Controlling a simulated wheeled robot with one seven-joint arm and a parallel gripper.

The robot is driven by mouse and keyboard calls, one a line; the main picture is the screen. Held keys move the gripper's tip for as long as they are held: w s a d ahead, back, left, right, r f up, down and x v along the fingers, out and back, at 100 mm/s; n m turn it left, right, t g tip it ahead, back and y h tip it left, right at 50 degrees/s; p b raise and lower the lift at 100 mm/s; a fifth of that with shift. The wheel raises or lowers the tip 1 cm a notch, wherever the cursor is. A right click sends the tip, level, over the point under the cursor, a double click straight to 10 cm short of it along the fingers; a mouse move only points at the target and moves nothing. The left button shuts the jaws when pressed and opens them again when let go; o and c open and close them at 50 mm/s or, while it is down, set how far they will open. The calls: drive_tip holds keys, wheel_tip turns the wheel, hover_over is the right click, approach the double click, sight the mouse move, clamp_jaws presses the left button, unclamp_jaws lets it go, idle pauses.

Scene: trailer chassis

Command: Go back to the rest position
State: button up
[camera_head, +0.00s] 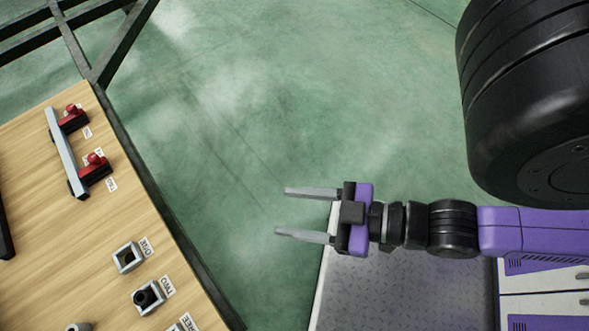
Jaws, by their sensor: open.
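My gripper (280,212) is in the lower middle of the head view, with its two grey fingers spread apart and pointing left. Nothing is between the fingers. The gripper is above the green floor, just left of the metal deck plate, and apart from the table at left. My arm reaches it from the right, with black joints and a purple link.
A wooden table (62,235) with a dark edge fills the left. It bears a grey bar (66,152) beside two red-knobbed parts, and labelled grey square holders (128,257). Dark metal beams (122,43) stand at upper left. Green floor (300,100) is clear between.

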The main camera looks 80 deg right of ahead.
drive_tip(key=shift+s+d+r+m, duration=0.15)
drive_tip(key=shift+d+r+m, duration=0.1)
drive_tip(key=shift+r+m, duration=0.15)
wheel_tip(320, 180, up, 22)
drive_tip(key=p, duration=2.1)
drive_tip(key=shift+f+p, duration=0.2)
drive_tip(key=shift+p, duration=0.15)
drive_tip(key=shift+c, duration=0.4)
